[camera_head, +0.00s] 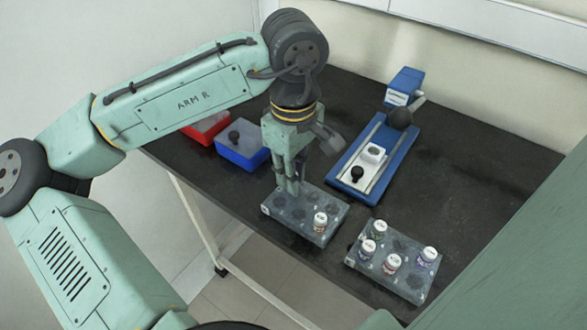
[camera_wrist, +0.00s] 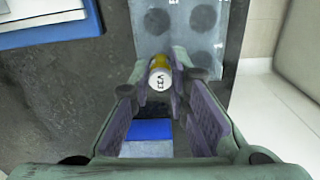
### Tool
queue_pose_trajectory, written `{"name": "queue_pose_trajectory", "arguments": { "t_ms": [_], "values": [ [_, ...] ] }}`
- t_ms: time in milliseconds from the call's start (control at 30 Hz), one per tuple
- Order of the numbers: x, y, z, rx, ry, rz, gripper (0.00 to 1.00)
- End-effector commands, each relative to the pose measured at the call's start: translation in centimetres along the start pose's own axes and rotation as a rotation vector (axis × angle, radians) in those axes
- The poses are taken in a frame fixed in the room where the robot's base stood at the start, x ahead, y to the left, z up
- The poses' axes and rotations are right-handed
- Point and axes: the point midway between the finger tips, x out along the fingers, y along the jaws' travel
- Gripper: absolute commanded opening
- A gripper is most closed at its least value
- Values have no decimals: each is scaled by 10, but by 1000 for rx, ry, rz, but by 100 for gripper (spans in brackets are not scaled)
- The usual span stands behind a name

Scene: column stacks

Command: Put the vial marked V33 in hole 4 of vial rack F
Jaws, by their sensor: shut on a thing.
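The vial marked V33 (camera_wrist: 160,78) has a white cap and a yellow band. It sits between the fingertips of my gripper (camera_wrist: 162,82), which is shut on it. In the head view my gripper (camera_head: 290,187) points down at the left end of the left grey rack (camera_head: 288,229), and the held vial is hidden. The rack also shows in the wrist view (camera_wrist: 180,38), with several dark empty holes. I cannot tell whether the vial's bottom is in a hole or above it. One white-capped vial (camera_head: 320,221) stands in this rack. The rack letter is not readable.
A second grey rack (camera_head: 405,290) with several vials stands at the front right. A blue slide device (camera_head: 350,183) lies behind the racks. A blue box (camera_head: 243,157) and a red box (camera_head: 207,128) are at the back left. The table's front edge is close to the racks.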

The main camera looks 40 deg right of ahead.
Motion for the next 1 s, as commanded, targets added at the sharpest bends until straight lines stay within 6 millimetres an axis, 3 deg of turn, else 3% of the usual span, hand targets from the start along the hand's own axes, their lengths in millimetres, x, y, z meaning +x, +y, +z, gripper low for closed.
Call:
{"name": "queue_pose_trajectory", "arguments": {
  "t_ms": [333, 367, 400, 700, 900, 1000],
  "values": [
    [3, 0, 0, 0, -1, 0, 0],
    [3, 0, 0, 0, -1, 0, 17],
    [3, 0, 0, 0, -1, 0, 20],
    [3, 0, 0, 0, -1, 0, 40],
    [3, 0, 0, 0, -1, 0, 40],
    [3, 0, 0, 0, -1, 0, 45]
  ]
}}
